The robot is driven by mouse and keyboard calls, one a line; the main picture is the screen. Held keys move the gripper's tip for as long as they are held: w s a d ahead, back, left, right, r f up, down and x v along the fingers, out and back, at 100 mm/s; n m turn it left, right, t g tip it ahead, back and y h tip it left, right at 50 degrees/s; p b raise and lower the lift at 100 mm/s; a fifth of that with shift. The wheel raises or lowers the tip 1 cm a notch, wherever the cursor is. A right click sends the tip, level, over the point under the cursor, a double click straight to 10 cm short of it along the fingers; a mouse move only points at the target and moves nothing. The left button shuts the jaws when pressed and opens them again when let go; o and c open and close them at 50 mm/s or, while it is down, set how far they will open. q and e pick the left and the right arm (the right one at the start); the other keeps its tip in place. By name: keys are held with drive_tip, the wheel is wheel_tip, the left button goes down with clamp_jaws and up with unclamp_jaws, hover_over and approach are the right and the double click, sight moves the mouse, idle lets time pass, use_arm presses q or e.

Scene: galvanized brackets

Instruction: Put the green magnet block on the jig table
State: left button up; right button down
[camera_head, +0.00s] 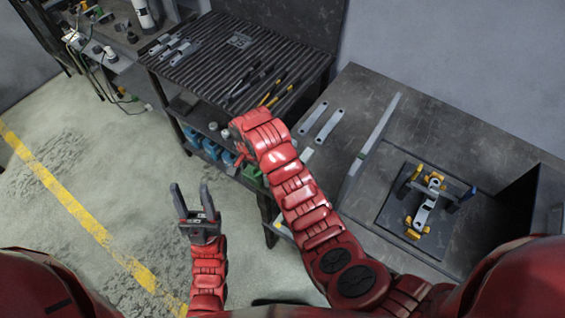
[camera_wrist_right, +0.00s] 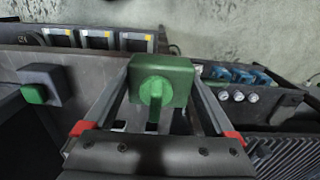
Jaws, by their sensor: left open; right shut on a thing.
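In the right wrist view, the green magnet block (camera_wrist_right: 175,72), with a round green knob and handle, sits between the two fingers of my right gripper (camera_wrist_right: 160,80), which is shut on it. In the head view, my red right arm reaches up and left to the gap between the benches; its gripper is mostly hidden there. My left gripper (camera_head: 191,196) is open and empty above the floor, left of the right arm. The table at right, which looks like the jig table (camera_head: 368,88), carries a dark plate with a bracket fixture (camera_head: 425,205) and yellow clamps.
A slatted bench (camera_head: 205,75) with brackets and tools stands at the back; blue items (camera_head: 210,148) are on its lower shelf. Two flat bars (camera_head: 328,125) and a long strip (camera_head: 370,138) lie on the jig table. A grey block with a green knob (camera_wrist_right: 42,84) shows in the wrist view.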

drive_tip(key=w+d, duration=0.1)
drive_tip(key=d, duration=0.1)
drive_tip(key=w+d, duration=0.1)
drive_tip(key=d, duration=0.1)
drive_tip(key=w+d, duration=0.1)
drive_tip(key=d, duration=0.1)
drive_tip(key=shift+w+d+f+b, duration=0.3)
drive_tip(key=shift+w+f+b, duration=0.05)
drive_tip(key=shift+w+b, duration=0.05)
drive_tip(key=shift+w+d, duration=0.15)
drive_tip(key=shift+d, duration=0.2)
drive_tip(key=shift+f+p, duration=0.55)
drive_tip(key=shift+p, duration=0.1)
drive_tip(key=shift+f+p, duration=0.5)
drive_tip(key=shift+f, duration=0.75)
